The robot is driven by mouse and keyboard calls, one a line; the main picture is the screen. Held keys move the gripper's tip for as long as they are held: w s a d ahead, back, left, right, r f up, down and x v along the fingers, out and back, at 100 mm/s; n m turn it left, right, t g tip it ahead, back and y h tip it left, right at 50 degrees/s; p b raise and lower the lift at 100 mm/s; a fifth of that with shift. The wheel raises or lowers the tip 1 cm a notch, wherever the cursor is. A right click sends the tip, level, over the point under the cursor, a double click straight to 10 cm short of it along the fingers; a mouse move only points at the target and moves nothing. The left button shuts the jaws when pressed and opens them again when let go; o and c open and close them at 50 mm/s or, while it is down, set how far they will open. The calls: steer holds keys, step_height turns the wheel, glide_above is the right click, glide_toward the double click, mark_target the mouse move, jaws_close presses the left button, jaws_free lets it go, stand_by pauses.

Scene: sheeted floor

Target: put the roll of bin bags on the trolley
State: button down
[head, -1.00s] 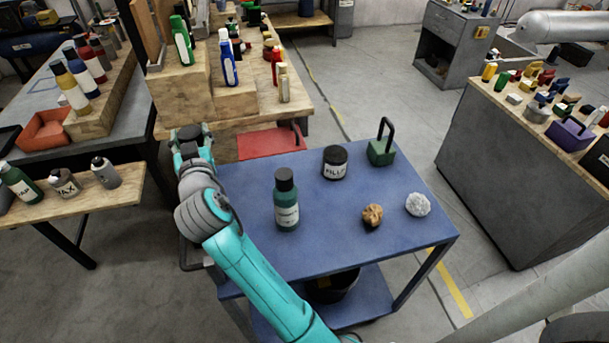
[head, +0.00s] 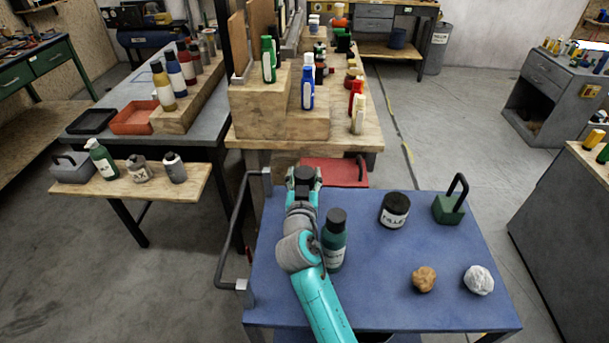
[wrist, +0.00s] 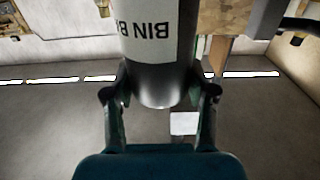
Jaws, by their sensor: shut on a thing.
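The roll of bin bags is a dark grey cylinder with a white label reading "BIN B…", upside down in the wrist view (wrist: 160,75). My gripper (wrist: 160,100) is shut on it, one finger on each side. In the head view my gripper (head: 304,178) is near the back left corner of the trolley, with the dark end of the roll (head: 303,173) between its fingers. The trolley (head: 390,265) has a blue top and a handle on its left. I cannot tell the roll's height above the top.
On the trolley stand a green bottle (head: 334,242), a black filler tub (head: 394,211), a green padlock-like block (head: 449,206), a brown lump (head: 423,280) and a crumpled white ball (head: 478,280). The middle of its top is clear. A wooden bench (head: 345,135) with bottles is behind.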

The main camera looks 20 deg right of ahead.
steer(key=shift+a, duration=0.1)
steer(key=shift+c, duration=1.8)
jaws_free()
steer(key=shift+f, duration=0.15)
steer(key=shift+s, duration=0.1)
steer(key=v, duration=0.7)
steer(key=shift+s+r, duration=0.1)
steer(key=shift+r, duration=0.15)
steer(key=shift+a, duration=0.1)
